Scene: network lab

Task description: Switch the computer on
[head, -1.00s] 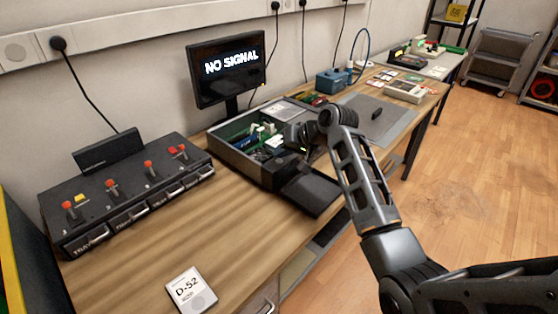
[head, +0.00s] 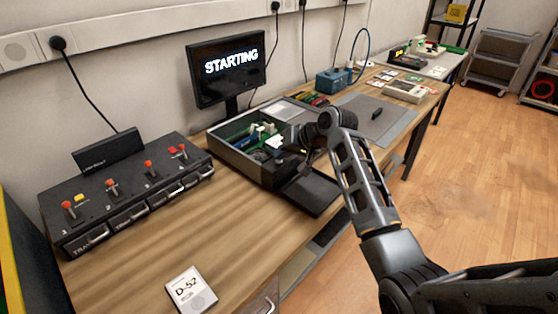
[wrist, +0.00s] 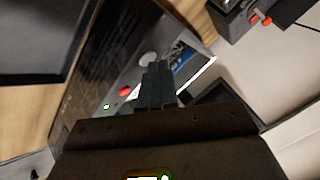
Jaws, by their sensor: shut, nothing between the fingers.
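The computer is an open dark case (head: 236,160) on the bench, with green and blue parts inside. The monitor (head: 228,68) behind it reads "STARTING". My gripper (wrist: 156,68) is shut and empty in the wrist view, in front of the dark case panel (wrist: 92,78). A red round button (wrist: 125,90), a pale round button (wrist: 148,58) and a small lit green light (wrist: 106,106) show on that panel. I cannot tell whether the fingertips touch it. In the head view my arm's end is at the case's right side, and the fingers are mostly hidden.
A black tray unit (head: 125,190) with red-topped levers stands at the left. A card marked D-52 (head: 190,290) lies near the front edge. A dark flat panel (head: 312,192) lies right of the case. A grey mat (head: 392,125) and a blue box (head: 333,80) are beyond.

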